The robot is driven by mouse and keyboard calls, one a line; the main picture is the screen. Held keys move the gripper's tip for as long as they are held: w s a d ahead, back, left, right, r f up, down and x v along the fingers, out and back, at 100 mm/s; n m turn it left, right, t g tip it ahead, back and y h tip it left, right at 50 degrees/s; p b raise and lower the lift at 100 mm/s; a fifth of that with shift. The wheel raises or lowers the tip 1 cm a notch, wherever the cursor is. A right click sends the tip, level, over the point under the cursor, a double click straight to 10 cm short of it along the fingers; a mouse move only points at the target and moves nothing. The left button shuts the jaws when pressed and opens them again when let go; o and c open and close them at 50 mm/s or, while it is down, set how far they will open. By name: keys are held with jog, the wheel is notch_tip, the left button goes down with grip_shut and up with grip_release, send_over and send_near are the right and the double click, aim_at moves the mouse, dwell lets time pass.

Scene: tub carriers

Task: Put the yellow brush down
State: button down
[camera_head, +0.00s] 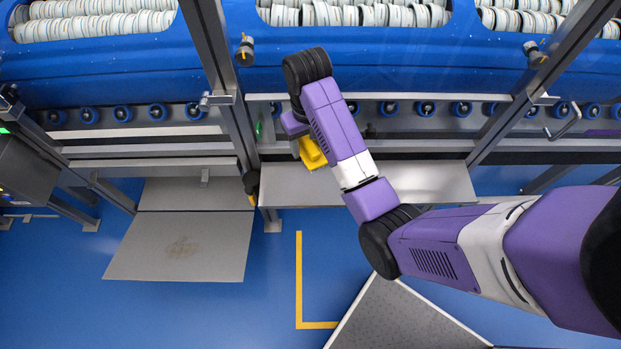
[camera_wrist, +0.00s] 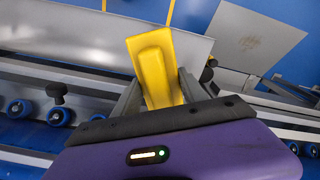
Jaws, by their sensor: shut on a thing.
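The yellow brush (camera_head: 312,152) shows in the head view just under the end of my arm, above the left part of a grey metal shelf. In the wrist view the yellow brush (camera_wrist: 155,66) sticks out between the two fingers of my gripper (camera_wrist: 156,92). My gripper is shut on it. The brush's lower end is hidden behind the gripper body in the wrist view. I cannot tell whether the brush touches the shelf. In the head view my arm hides most of the gripper.
The grey shelf (camera_head: 430,182) is bare to the right. Behind it runs a conveyor with blue rollers (camera_head: 388,108) and blue tubs (camera_head: 120,70) full of pale round pieces. A steel post (camera_head: 222,80) stands left of my gripper. A grey plate (camera_head: 180,245) lies at lower left.

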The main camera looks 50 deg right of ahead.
jog(key=shift+s+d+r+m, duration=0.3)
jog(key=shift+d+r, duration=0.05)
jog(key=shift+d, duration=0.35)
jog(key=shift+s+d+f, duration=0.15)
jog(key=shift+d+f, duration=0.05)
jog(key=shift+d, duration=0.05)
notch_tip(320, 180, down, 6)
jog(key=f+b, duration=0.1)
jog(key=b, duration=0.6)
jog(key=p, duration=0.2)
send_over(314, 185)
notch_tip(314, 185, down, 8)
jog(key=shift+r, duration=0.1)
jog(key=shift+f, duration=2.45)
jog(key=shift+f+b, duration=0.1)
jog(key=shift+b, duration=0.25)
jog(key=c, duration=0.6)
grip_release()
jog(key=shift+c, duration=0.2)
